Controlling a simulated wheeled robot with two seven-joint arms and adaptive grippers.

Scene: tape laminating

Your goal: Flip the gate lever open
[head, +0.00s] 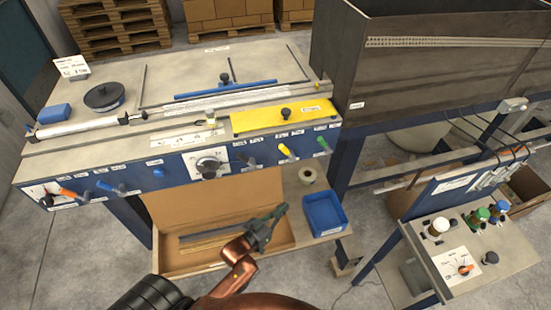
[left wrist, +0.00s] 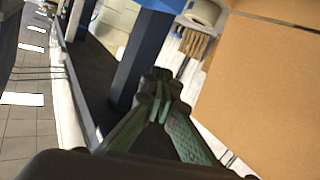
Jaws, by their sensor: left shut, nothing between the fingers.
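The blue front panel of the machine (head: 130,178) carries several small levers and knobs. A yellow-handled lever (head: 287,151) and a green one (head: 322,143) are at its right, a dark one (head: 247,161) is left of them. Orange (head: 72,193) and blue (head: 108,186) ones are at its left. The labels are too small to read, so I cannot tell which is the gate lever. My left gripper (head: 281,210) is shut and empty, below and apart from the panel, in front of the open cardboard box. Its closed fingertips (left wrist: 160,85) show in the left wrist view. My right gripper is not in view.
The open cardboard box (head: 165,205) and a blue bin (head: 324,214) stand on a low shelf under the panel. A tape roll (head: 307,176) lies beside them. A control stand (head: 432,262) is at the right. A yellow plate (head: 262,121) lies on the table top.

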